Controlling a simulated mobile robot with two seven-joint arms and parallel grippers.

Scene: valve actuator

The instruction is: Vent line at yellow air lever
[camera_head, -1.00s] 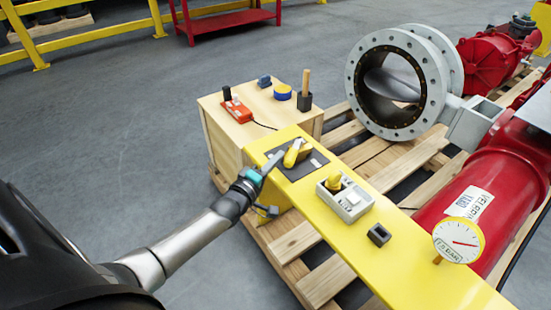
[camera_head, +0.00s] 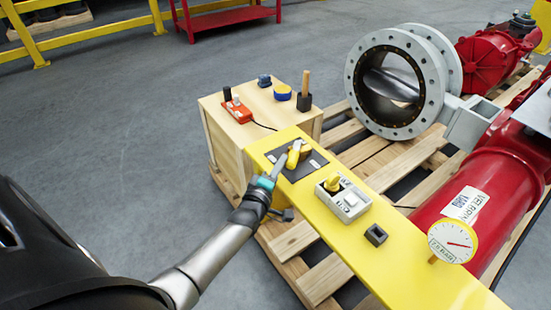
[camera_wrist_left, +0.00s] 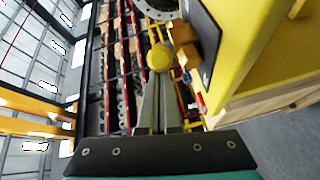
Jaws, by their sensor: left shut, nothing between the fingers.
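The yellow air lever (camera_head: 294,155) sits on a dark plate (camera_head: 312,166) at the far end of the yellow beam. My left gripper (camera_head: 280,163) is shut and empty, with its fingertips right at the near-left side of the lever. In the left wrist view the closed fingers (camera_wrist_left: 160,108) point at a round yellow knob (camera_wrist_left: 160,57) just past the tips. I cannot tell whether they touch. The round gauge (camera_head: 454,242) shows its red needle pointing right. The disc (camera_head: 392,85) inside the grey flanged valve (camera_head: 352,85) is tilted. My right gripper is out of view.
A grey box with a yellow knob (camera_head: 343,196) and a small dark block (camera_head: 376,235) sit along the yellow beam (camera_head: 400,262). A wooden crate (camera_head: 223,133) holds a red pendant and small items. The red actuator (camera_head: 490,190) is at right. Grey floor is clear at left.

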